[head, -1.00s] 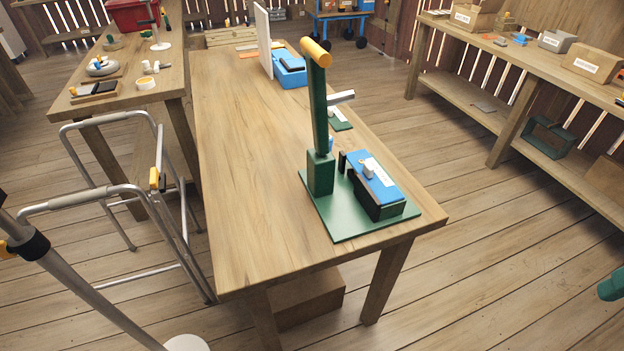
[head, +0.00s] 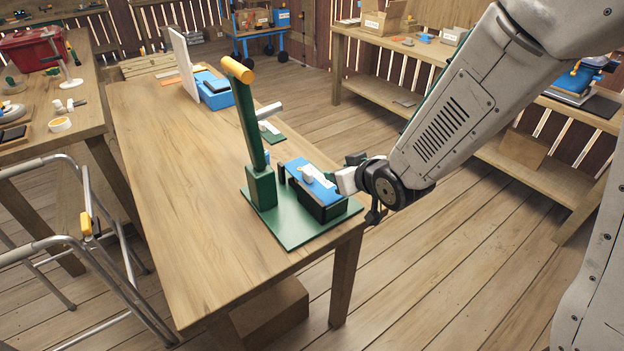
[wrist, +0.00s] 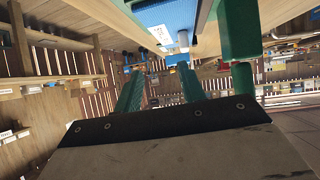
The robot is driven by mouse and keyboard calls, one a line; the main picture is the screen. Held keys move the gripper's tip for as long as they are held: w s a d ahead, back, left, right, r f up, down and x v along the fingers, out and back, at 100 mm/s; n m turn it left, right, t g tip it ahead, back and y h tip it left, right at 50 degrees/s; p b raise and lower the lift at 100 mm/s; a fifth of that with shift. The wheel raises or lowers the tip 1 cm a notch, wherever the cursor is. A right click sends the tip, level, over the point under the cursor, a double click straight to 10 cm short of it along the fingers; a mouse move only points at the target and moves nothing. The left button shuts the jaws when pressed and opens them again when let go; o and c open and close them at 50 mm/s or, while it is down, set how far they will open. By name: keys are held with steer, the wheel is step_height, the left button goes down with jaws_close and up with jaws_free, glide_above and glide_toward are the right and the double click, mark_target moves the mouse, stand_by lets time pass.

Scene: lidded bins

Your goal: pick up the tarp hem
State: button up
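The tarp hem (head: 312,170) is a blue strip with a white piece on top. It lies over a dark block on the green base plate (head: 290,232) of a lever press, near the table's front right corner. In the wrist view the woven blue tarp hem (wrist: 166,14) shows at the top, with a white label on it. My gripper (head: 349,168) is just right of the hem and appears apart from it. In the wrist view my gripper (wrist: 160,88) has its two green fingers spread, with nothing between them. Its fingertips are partly unclear in the head view.
The green press lever (head: 246,120) with a yellow handle stands upright just left of the hem. A blue box (head: 215,92) and a white panel (head: 184,66) stand farther back. The table's left half (head: 170,170) is clear. A metal walker frame (head: 60,235) stands at left.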

mark_target(311, 174)
steer(key=a, duration=0.1)
steer(key=a+f+y, duration=0.1)
steer(key=a, duration=0.1)
steer(key=a+f+n+y, duration=0.1)
steer(key=shift+a+f+t, duration=0.15)
steer(key=shift+f+t, duration=0.1)
steer(key=shift+t, duration=0.15)
steer(key=shift+w+a+f, duration=0.15)
steer(key=shift+a, duration=0.1)
steer(key=x, duration=0.7)
steer(key=shift+w+d, duration=0.15)
steer(key=shift+w, duration=0.2)
jaws_close()
